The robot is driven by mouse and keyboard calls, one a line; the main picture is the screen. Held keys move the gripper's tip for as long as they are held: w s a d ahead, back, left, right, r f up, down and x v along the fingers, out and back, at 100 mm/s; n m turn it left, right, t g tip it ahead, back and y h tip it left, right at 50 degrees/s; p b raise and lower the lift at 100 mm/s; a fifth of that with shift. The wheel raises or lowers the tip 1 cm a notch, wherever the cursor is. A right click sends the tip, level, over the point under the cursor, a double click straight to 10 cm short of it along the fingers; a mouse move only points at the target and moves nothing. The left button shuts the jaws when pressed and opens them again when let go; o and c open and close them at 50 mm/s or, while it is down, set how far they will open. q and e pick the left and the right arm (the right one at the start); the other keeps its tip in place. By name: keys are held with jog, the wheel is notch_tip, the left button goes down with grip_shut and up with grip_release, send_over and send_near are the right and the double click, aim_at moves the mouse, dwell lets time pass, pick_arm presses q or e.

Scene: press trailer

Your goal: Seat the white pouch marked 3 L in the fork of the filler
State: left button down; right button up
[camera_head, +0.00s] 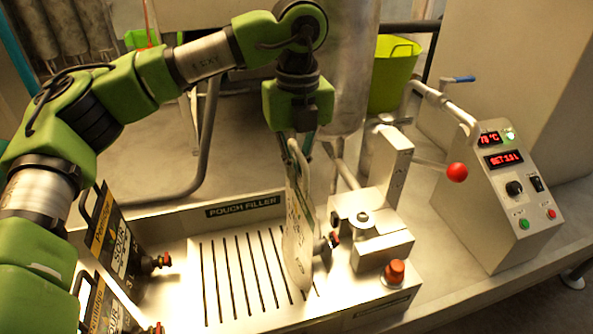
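My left gripper (299,138) comes down from above with its fingers around the top of the white pouch (297,228). The pouch hangs upright, seen nearly edge-on, over the right part of the slotted grate; I cannot tell whether its bottom touches the grate. Its print is too oblique to read. Its spout with a dark and red cap (333,240) points right, close to the left side of the metal filler head (372,232). The fork is not clearly visible, and I cannot tell whether the spout is in it. My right gripper is out of view.
Two dark pouches (115,245) with red-capped spouts stand at the left of the steel tray (165,228). A red knob (395,272) sits front right. A red-balled lever (457,172) and control box (500,200) stand right. A green bin (392,75) is behind.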

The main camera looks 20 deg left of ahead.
pick_arm(q)
jog(key=shift+f, duration=0.15)
jog(key=c, duration=2.2)
grip_release()
